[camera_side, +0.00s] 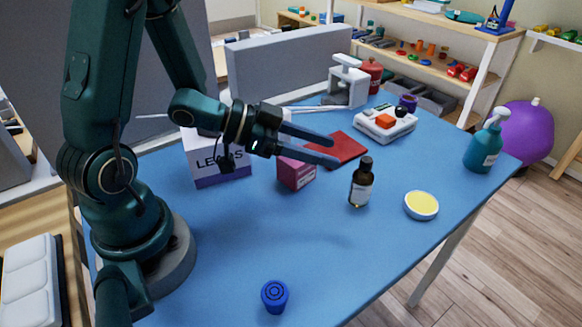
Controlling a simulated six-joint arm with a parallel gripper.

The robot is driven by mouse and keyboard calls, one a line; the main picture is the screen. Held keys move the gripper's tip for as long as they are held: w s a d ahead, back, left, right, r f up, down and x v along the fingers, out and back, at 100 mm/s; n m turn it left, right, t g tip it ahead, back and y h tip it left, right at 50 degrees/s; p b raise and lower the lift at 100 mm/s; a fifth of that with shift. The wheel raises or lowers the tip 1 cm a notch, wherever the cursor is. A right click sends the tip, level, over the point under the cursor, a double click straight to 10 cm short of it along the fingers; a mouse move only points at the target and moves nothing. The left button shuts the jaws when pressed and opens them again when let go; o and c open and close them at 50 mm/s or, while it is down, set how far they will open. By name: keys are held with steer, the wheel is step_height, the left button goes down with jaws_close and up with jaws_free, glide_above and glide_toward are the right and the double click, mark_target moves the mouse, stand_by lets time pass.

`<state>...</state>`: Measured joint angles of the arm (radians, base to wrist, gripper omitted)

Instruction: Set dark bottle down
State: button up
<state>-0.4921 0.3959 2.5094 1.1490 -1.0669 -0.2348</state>
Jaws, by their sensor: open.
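The dark bottle (361,184) is brown with a black cap and a pale label. It stands upright on the blue table (400,262). My gripper (334,151) is open, with its two long grey fingers pointing right toward the bottle. The fingertips end a little left of the bottle's cap, and nothing shows between them.
A magenta box (296,174), a red mat (340,149) and a white LEADS box (220,172) lie near my gripper. A yellow-filled dish (421,205) sits right of the bottle. A teal pump bottle (484,147) stands farther right. A blue cap (275,296) is in front.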

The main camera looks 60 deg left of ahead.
steer(key=s+a+r+n+g+y, duration=0.2)
steer(key=a+r+n+y, duration=0.2)
steer(key=a+y, duration=0.45)
steer(key=s+d+n+g, duration=0.1)
steer(key=s+d+g, duration=0.1)
steer(key=s, duration=0.4)
steer(key=s+d+r+n+g+h, duration=0.1)
steer(key=s+d, duration=0.4)
steer(key=s, duration=0.1)
steer(key=shift+s+d+r+g, duration=0.15)
steer(key=shift+d+r+g, duration=0.1)
steer(key=shift+g, duration=0.15)
